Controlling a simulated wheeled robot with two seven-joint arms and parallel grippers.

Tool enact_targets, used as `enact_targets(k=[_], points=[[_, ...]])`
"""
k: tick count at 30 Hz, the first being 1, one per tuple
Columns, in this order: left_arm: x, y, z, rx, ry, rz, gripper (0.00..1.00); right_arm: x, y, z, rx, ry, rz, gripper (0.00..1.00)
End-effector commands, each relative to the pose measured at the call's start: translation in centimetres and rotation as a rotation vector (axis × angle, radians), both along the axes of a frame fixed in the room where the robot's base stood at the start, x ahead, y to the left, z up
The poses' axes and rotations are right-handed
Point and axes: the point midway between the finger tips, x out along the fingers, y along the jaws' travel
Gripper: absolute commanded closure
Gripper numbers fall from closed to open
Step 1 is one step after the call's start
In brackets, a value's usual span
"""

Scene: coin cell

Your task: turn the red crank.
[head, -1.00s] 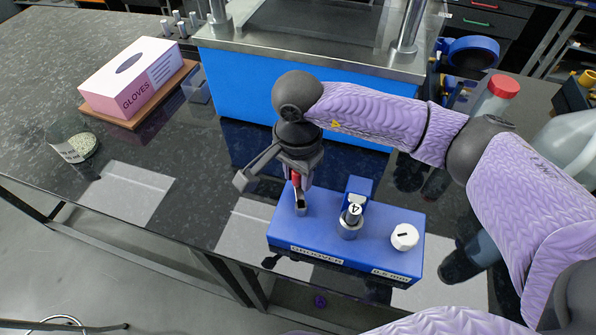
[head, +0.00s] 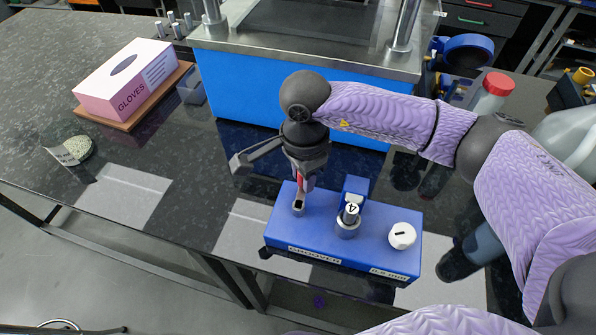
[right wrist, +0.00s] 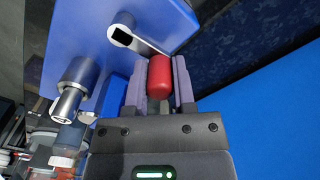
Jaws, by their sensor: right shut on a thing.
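The red crank handle (right wrist: 160,78) sits between the two fingers of my right gripper (right wrist: 160,85) in the right wrist view, and the gripper is shut on it. A metal crank arm joins the handle to a hub with a dark square hole (right wrist: 122,35). The block carries a metal post marked 4 (head: 350,214) and a white knob (head: 402,236). My left gripper is not in view.
A blue machine with steel columns (head: 245,80) stands right behind the block. A pink-and-white glove box (head: 125,82) lies on a wooden board at the left. A red-capped bottle (head: 492,92) stands at the right.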

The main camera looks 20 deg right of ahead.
Motion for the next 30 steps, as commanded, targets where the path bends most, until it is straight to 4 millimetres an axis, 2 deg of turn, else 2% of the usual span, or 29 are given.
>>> enact_targets(k=[15,30], points=[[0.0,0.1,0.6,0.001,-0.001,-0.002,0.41,-1.4,-1.5,0.1,-0.001,0.001,-0.488,1.0],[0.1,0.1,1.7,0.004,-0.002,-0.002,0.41,-3.3,-2.1,0.2,0.0,0.0,-0.956,1.0]])
